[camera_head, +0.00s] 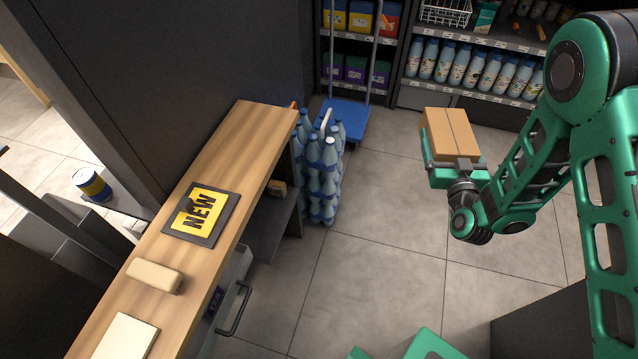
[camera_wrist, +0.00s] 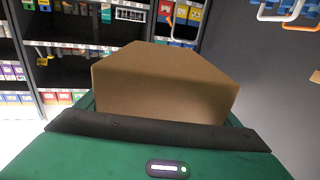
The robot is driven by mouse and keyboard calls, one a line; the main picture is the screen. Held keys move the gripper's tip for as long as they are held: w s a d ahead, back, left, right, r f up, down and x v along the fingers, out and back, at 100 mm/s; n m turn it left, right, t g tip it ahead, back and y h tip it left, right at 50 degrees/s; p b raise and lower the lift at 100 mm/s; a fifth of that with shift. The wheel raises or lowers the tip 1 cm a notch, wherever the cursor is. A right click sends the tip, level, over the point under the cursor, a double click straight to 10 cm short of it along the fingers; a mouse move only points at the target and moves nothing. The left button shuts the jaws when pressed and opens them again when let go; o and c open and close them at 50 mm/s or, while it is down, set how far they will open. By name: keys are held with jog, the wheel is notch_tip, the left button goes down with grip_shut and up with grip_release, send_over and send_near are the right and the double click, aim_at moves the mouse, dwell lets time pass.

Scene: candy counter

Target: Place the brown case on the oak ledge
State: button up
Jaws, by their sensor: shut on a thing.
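The brown case (camera_head: 452,133) is a cardboard box with a tape line along its top. My gripper (camera_head: 455,168) is shut on it and holds it in the air above the tiled floor, right of the ledge. In the wrist view the brown case (camera_wrist: 163,82) fills the middle, above the dark edge of my green gripper (camera_wrist: 150,132); the fingertips are hidden there. The oak ledge (camera_head: 228,133) is a long light-wood counter top running from lower left to upper middle, well apart from the case.
The ledge's far end is bare. Stacked blue bottles (camera_head: 322,170) and a blue hand truck (camera_head: 345,118) stand beside it. Stocked shelves (camera_head: 475,67) line the back.

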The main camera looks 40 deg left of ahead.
jog(key=s+a+r+n+g+y, duration=0.3)
jog(key=s+a+r, duration=0.2)
jog(key=s+a, duration=0.6)
jog(key=s+a+r+n+g+y, duration=0.2)
jog(key=s+a+r+n+g, duration=0.1)
jog(key=s+a, duration=0.9)
jog(key=shift+s+a+r+g+y, duration=0.15)
jog(key=shift+a+r+g+y, duration=0.35)
jog(key=shift+r+g, duration=0.35)
jog(key=shift+a, duration=0.1)
